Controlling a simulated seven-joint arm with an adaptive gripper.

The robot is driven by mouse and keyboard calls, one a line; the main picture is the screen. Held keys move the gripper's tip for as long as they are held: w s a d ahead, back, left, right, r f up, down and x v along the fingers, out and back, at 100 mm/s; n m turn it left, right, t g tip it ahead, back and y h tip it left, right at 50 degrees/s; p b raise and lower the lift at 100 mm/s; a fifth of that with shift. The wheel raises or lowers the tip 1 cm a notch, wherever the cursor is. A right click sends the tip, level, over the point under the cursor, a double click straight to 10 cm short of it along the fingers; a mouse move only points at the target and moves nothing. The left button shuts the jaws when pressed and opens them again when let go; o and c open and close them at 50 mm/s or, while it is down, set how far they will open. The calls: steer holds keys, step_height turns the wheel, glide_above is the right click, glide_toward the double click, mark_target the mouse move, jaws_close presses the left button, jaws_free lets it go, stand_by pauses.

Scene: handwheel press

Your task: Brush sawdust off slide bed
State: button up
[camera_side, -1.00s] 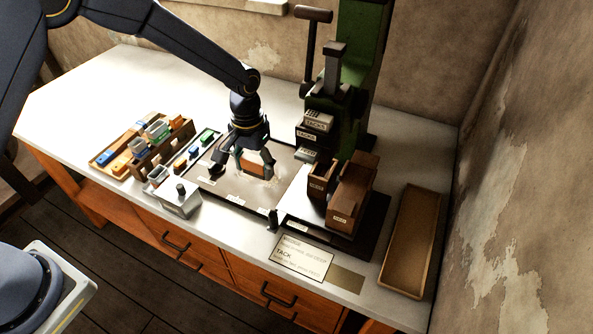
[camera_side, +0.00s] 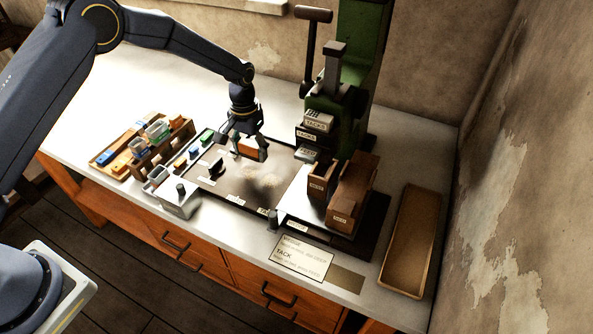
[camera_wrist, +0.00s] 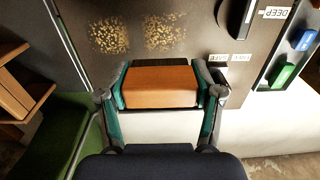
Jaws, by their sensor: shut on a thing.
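My gripper (camera_side: 247,140) is shut on an orange-brown block, the brush (camera_side: 252,149), above the back part of the slide bed (camera_side: 222,182). In the wrist view the brush (camera_wrist: 160,88) sits between the two green-edged fingers of my gripper (camera_wrist: 163,98). Its underside and any contact with the bed are hidden. The bed is a flat grey-brown plate with a dark rim. Two speckled tan patches of sawdust (camera_wrist: 124,35) lie side by side on it, apart from the brush. They show faintly in the side view (camera_side: 262,180), with a dark shadow nearby.
The green press (camera_side: 358,70) with its black handle stands right of my gripper. Brown wooden boxes (camera_side: 350,190) stand in front of it. A long empty tray (camera_side: 410,240) lies at far right. Small bins (camera_side: 150,145) and a grey box (camera_side: 180,200) stand left of the bed.

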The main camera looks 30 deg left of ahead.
mark_target(266, 186)
steer(key=shift+f, duration=1.6)
steer(key=shift+s+f, duration=0.5)
steer(key=shift+f, duration=0.15)
steer(key=shift+c, duration=0.4)
steer(key=shift+s, duration=1.5)
steer(key=shift+d, duration=0.75)
steer(key=shift+w, duration=1.8)
steer(key=shift+w+d, duration=0.2)
steer(key=shift+d, duration=0.05)
steer(key=shift+s+d, duration=0.15)
steer(key=shift+d, duration=0.4)
steer(key=shift+s, duration=2)
steer(key=shift+w+d, duration=0.1)
steer(key=shift+d, duration=0.75)
steer(key=shift+w+a, duration=0.15)
steer(key=shift+w, duration=1.8)
steer(key=shift+w+d, duration=0.1)
steer(key=shift+d, duration=0.65)
steer(key=shift+s, duration=1.9)
steer(key=shift+s+r, duration=0.15)
steer(key=shift+s, duration=0.05)
step_height(266, 186, up, 8)
